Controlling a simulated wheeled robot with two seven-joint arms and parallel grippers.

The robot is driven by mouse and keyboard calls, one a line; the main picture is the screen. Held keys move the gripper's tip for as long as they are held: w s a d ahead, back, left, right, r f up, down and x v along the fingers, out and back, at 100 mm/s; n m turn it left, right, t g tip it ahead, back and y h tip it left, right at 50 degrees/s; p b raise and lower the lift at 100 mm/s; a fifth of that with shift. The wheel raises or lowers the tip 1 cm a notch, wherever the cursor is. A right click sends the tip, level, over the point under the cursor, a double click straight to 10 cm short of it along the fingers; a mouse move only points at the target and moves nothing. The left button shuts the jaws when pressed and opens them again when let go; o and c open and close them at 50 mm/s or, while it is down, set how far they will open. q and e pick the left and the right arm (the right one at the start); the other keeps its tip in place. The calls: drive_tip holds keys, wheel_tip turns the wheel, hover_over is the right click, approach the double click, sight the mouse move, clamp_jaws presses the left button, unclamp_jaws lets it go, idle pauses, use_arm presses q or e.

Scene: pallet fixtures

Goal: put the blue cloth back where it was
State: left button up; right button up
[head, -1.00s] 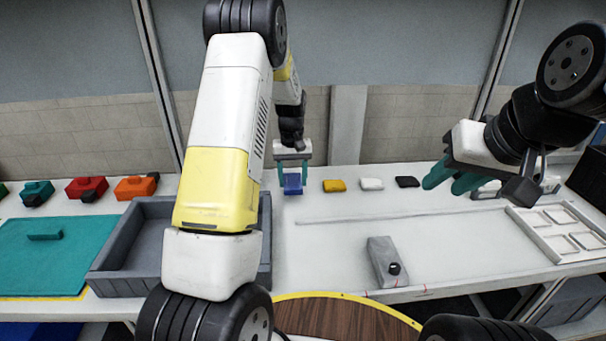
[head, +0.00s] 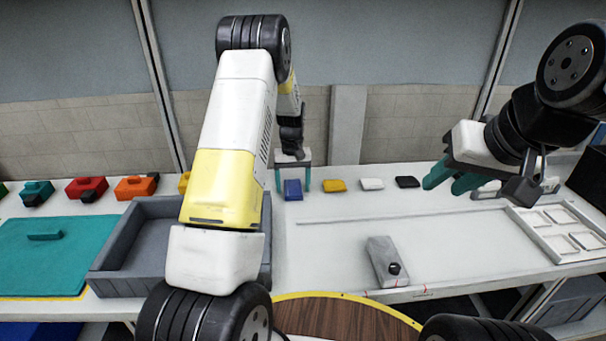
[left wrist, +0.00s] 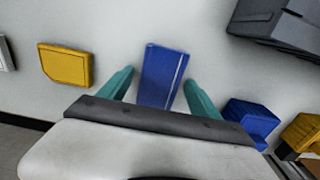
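The blue cloth (head: 292,190) lies flat on the white table at the back, left of a yellow folded item. In the left wrist view the blue cloth (left wrist: 162,75) is a folded rectangle with a pale stripe. My left gripper (head: 293,187) is over it, with its teal fingers spread wide on either side. In the left wrist view my left gripper (left wrist: 158,85) shows a gap between each finger and the cloth. My right gripper (head: 453,180) hangs over the right side of the table, its fingers apart and empty.
Yellow (head: 335,185), white (head: 372,184) and black (head: 407,182) items lie in a row rightward. A grey bin (head: 115,250) stands left, partly behind my arm. A blue box-like item (left wrist: 250,122) is near the left gripper. A grey block (head: 385,260) lies in front.

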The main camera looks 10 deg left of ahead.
sight(293, 187)
use_arm(q)
drive_tip(key=shift+r, duration=0.1)
drive_tip(key=s+r+t, duration=0.1)
drive_tip(key=s+r, duration=0.2)
drive_tip(key=r, duration=0.7)
drive_tip(key=s+r, duration=0.2)
drive_tip(key=r, duration=0.8)
drive_tip(key=s+d+r+m+t+h, duration=0.1)
drive_tip(key=s+d+r+t, duration=0.1)
drive_tip(key=s+r, duration=0.5)
drive_tip(key=s+d+r+m+t+h, duration=0.1)
drive_tip(key=s+r, duration=0.2)
drive_tip(key=s, duration=0.7)
drive_tip(key=s+d+f+m+t, duration=0.1)
drive_tip(key=s+t, duration=0.1)
drive_tip(key=s, duration=0.9)
drive_tip(key=shift+d+f+m, duration=0.15)
drive_tip(key=shift+d+m, duration=0.25)
drive_tip(key=shift+s, duration=0.1)
